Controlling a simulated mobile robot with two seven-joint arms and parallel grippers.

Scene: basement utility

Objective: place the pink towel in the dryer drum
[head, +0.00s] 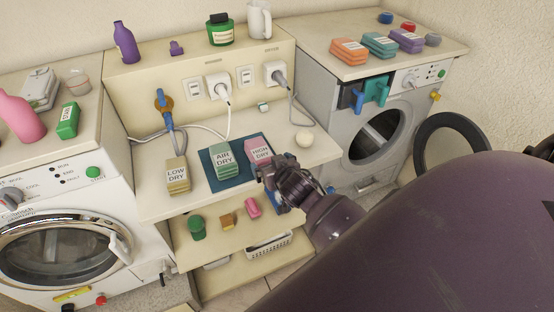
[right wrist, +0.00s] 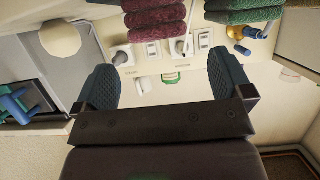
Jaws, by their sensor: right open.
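The pink folded towel (head: 259,150), labelled HIGH DRY, lies on the middle bench at the right end of a row of labelled towels. It also shows as a dark pink stack in the right wrist view (right wrist: 154,24). My right gripper (head: 272,184) is just in front of the towel. In the right wrist view its jaws (right wrist: 164,85) are apart and empty, with the towel beyond them. The grey front-loading machine at right has its round door (head: 450,132) swung open and a dark drum opening (head: 378,135). My left gripper is out of view.
The green AIR DRY towel (head: 223,162) and yellow LOW DRY towel (head: 177,176) lie left of the pink one. A white ball (head: 304,138) sits to its right. Plugs and cords (head: 218,86) run behind. A white machine (head: 62,245) with its door closed stands at left.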

